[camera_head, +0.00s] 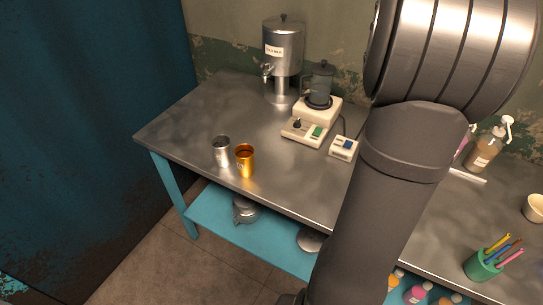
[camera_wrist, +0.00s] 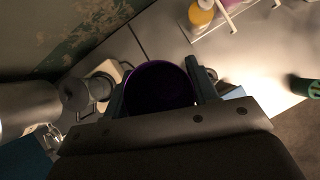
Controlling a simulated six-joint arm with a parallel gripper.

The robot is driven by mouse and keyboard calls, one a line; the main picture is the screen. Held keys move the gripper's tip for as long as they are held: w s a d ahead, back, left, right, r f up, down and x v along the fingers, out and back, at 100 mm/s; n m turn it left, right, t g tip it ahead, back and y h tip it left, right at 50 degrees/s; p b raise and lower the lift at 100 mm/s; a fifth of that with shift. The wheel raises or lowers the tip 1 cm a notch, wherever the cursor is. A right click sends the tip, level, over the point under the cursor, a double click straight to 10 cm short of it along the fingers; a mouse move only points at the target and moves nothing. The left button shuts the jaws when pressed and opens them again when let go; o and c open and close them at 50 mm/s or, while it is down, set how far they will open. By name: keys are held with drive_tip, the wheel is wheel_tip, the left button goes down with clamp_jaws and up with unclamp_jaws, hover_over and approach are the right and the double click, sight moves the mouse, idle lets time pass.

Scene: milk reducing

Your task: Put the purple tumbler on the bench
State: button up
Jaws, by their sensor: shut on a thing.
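The purple tumbler (camera_wrist: 158,90) shows in the wrist view as a dark round cup seen from above, with a purple rim. My gripper (camera_wrist: 158,76) is shut on it, with one finger at each side of the cup. The steel bench (camera_head: 195,110) stands in the middle of the head view. Neither the purple tumbler nor my gripper shows in the head view, where my own arm covers a large part of the right side. The wrist view does not clearly show whether the tumbler touches the bench.
A silver tumbler (camera_head: 221,151) and an orange-gold tumbler (camera_head: 245,160) stand near the bench's front edge. A dispenser (camera_head: 283,50), a blender-like machine (camera_head: 317,108) and a small switch box (camera_head: 343,148) stand behind. A green pen cup (camera_head: 482,265) is at right. The bench's left part is clear.

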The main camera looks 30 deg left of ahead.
drive_tip(key=s+a+n+y, duration=0.2)
drive_tip(key=s+a+n, duration=0.15)
drive_tip(key=a, duration=1.05)
drive_tip(key=s+a+n+y, duration=0.1)
drive_tip(key=s+a+n, duration=0.3)
drive_tip(key=a, duration=1.1)
drive_tip(key=s+a+n+y, duration=0.3)
drive_tip(key=s+a+n, duration=0.1)
drive_tip(key=s+a, duration=1.65)
drive_tip(key=shift+g, duration=0.4)
drive_tip(key=f, duration=1.9)
drive_tip(key=w+f, duration=0.1)
drive_tip(key=f, duration=0.8)
drive_tip(key=shift+a+f, duration=0.1)
drive_tip(key=shift+f, duration=0.3)
drive_tip(key=shift+f, duration=0.15)
drive_tip(key=o, duration=1)
